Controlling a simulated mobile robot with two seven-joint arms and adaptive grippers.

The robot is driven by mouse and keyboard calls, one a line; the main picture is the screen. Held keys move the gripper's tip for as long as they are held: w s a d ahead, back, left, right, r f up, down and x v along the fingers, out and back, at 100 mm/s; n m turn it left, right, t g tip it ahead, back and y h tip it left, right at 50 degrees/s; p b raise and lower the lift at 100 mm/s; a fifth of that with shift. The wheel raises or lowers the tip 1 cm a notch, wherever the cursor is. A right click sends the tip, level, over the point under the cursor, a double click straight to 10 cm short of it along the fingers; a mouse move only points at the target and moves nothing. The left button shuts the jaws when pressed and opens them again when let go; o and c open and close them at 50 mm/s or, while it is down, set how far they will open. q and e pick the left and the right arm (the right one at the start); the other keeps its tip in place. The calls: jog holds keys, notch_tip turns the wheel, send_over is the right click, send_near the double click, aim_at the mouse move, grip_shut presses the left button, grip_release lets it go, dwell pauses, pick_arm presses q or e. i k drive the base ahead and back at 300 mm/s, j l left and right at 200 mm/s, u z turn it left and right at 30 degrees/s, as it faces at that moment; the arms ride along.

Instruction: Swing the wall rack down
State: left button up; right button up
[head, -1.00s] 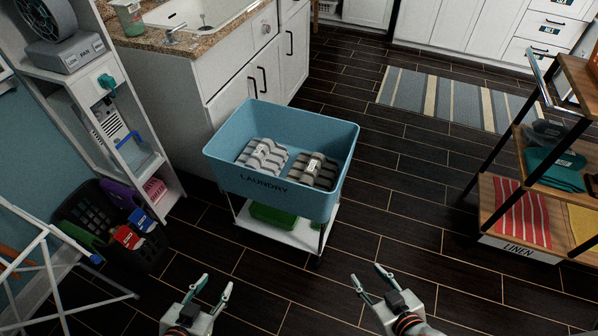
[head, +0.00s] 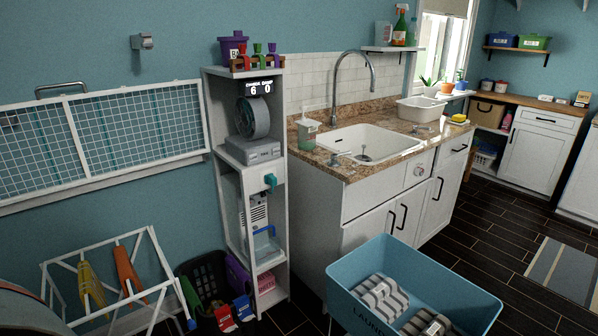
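The wall rack (head: 100,135) is a white-framed wire-mesh panel on the blue wall at the left of the head view. It lies flat, upright against the wall, and its left end is cut off by the picture edge. A grey bar handle (head: 62,88) sits on its top edge. A small grey bracket (head: 142,42) is fixed to the wall above the rack. Neither of my grippers is in view, so whether they are open or shut is hidden.
A white folding drying frame (head: 110,275) with orange and yellow pegs stands below the rack. A black basket (head: 203,280) sits beside it. A tall white shelf unit (head: 217,170) stands right of the rack. The blue laundry cart (head: 400,265) is at the front.

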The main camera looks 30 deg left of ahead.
aim_at(64, 98)
jog(key=u, duration=2.1)
jog(key=i, duration=0.3)
jog(key=j+z, duration=0.05)
